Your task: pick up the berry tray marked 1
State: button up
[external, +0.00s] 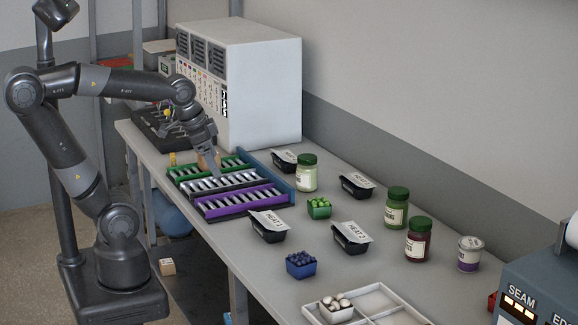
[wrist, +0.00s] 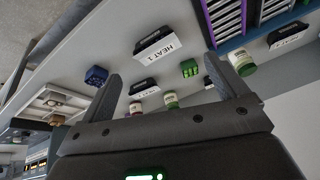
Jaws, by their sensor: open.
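A blue tray of dark blue berries (external: 300,265) sits on the table, in front of the black packs. It also shows in the wrist view (wrist: 96,75) at upper left, outside the left finger. A green tray of green berries (external: 319,208) stands between the black packs; it also shows in the wrist view (wrist: 189,68). I cannot read a mark 1 on either berry tray. My gripper (external: 213,174) is over the striped racks at the table's far left, well away from both trays. In the wrist view its fingers (wrist: 163,84) are apart with nothing held.
Several black packs with white HEAT labels (external: 268,226) stand around the berry trays. Green-lidded jars (external: 397,208) and a can (external: 469,254) stand at right. A white divided tray (external: 385,300) holds a small mushroom tray in front. A white cabinet (external: 250,85) stands behind my gripper.

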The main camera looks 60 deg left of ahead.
jog(key=w+d+f+m+g, duration=0.2)
jog(key=w+f+m, duration=0.1)
jog(key=w+m, duration=0.4)
jog(key=m+g, duration=0.3)
jog(key=m, duration=0.5)
send_over(269, 221)
jog(key=f, duration=0.7)
jog(key=d+f, duration=0.1)
jog(key=f, duration=0.3)
jog(key=shift+s+f, duration=0.2)
jog(key=shift+f, duration=0.1)
jog(key=shift+w+a+f, duration=0.1)
jog(key=shift+a+f, duration=0.1)
jog(key=shift+f, duration=1.2)
jog(key=shift+a+f, duration=0.2)
jog(key=shift+f, duration=1.15)
jog(key=c, duration=1.1)
jog(key=shift+r, duration=0.1)
jog(key=shift+c, duration=0.2)
